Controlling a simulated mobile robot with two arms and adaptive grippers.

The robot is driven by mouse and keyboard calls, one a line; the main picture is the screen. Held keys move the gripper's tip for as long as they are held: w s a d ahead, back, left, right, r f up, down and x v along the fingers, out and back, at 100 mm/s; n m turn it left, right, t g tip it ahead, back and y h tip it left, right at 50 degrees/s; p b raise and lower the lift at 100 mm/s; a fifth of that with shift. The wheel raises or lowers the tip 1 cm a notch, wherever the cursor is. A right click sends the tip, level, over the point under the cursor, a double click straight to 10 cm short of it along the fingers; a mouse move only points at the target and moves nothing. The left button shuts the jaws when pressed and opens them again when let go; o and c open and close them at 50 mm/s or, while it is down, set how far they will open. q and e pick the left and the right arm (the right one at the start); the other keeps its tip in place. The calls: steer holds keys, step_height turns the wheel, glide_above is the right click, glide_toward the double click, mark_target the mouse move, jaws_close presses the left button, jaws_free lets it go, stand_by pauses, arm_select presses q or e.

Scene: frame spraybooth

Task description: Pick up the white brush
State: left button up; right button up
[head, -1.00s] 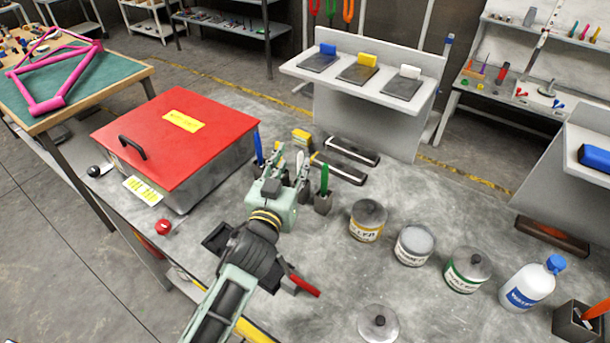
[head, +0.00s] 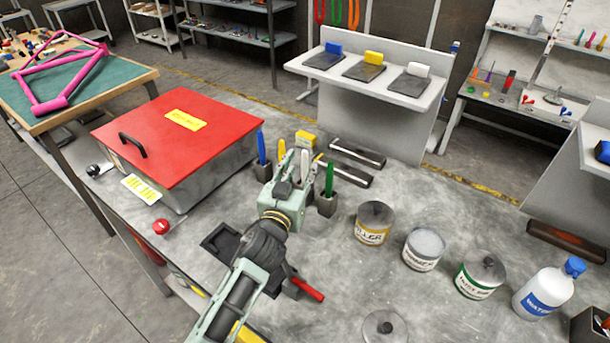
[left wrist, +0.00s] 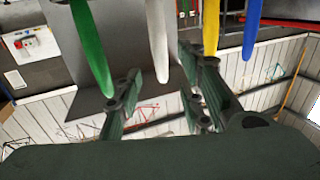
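The white brush (head: 304,164) stands upright among other brushes on the workbench, its lower part hidden by my left gripper. In the left wrist view the white brush (left wrist: 157,42) hangs in from the top between a green brush (left wrist: 90,45) and a yellow brush (left wrist: 211,25). My left gripper (head: 296,168) is at the brushes, with its arm coming from below. Its fingers (left wrist: 163,95) are spread, with the white brush's end in the gap between them in the picture. I cannot tell whether they touch it. My right gripper is not in view.
A blue brush (head: 261,147) stands left and a green brush (head: 329,178) right, in dark holders close to the gripper. A red-lidded box (head: 175,135) is at the left. Several cans, including a yellow-labelled one (head: 374,224), and a white bottle (head: 546,290) stand right.

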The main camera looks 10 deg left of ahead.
mark_target(304, 160)
arm_select(q)
steer(key=shift+w+f, duration=0.15)
steer(key=shift+w, duration=1.5)
steer(key=shift+c, duration=0.6)
jaws_close()
